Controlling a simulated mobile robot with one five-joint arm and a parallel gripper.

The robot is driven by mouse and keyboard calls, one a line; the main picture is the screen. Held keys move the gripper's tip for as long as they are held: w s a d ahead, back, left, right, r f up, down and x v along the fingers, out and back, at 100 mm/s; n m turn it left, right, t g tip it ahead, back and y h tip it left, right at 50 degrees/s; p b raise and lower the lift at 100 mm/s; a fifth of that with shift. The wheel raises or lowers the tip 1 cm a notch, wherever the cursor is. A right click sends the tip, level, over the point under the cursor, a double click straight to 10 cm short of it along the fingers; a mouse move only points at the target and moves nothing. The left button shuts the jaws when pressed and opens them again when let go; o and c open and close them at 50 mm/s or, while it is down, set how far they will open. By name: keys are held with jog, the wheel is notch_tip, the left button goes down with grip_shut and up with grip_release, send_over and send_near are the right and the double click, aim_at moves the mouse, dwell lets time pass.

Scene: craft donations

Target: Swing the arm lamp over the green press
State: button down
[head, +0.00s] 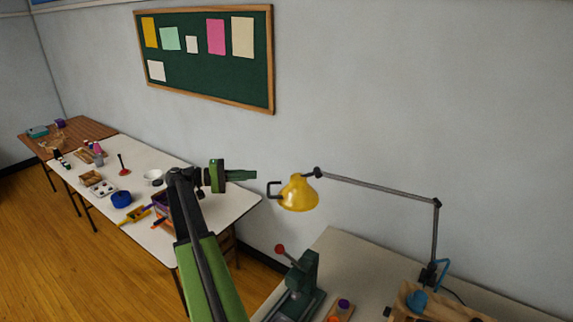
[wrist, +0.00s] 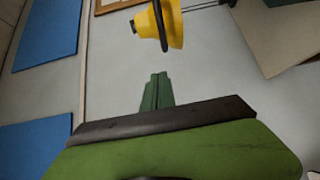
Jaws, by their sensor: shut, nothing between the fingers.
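The arm lamp has a yellow shade (head: 298,193) with a dark bracket-like handle on its left side. A grey jointed arm carries it from a post at the right of the near table. The shade also shows at the top of the wrist view (wrist: 174,25). The green press (head: 303,275), with a red-knobbed lever, stands on that table below the shade in the picture; whether the shade is directly over it I cannot tell. My gripper (head: 254,175) is shut and empty, left of the handle with a small gap in the picture. Its fingers show in the wrist view (wrist: 157,76).
The near table (head: 365,255) also holds a wooden box (head: 425,305) at the lamp's base and a small tray with coloured pieces. A long white table (head: 205,215) with craft items stands at left. A framed green board (head: 205,75) hangs on the wall.

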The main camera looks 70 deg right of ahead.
jog(key=shift+m+g, duration=0.3)
jog(key=s, duration=0.4)
jog(key=s+d+r, duration=0.1)
jog(key=s, duration=0.3)
jog(key=s+d, duration=0.1)
jog(key=s, duration=0.3)
jog(key=shift+s+d+r, duration=0.15)
jog(key=shift+d, duration=0.05)
jog(key=shift+s, duration=0.1)
jog(key=shift+a, duration=0.1)
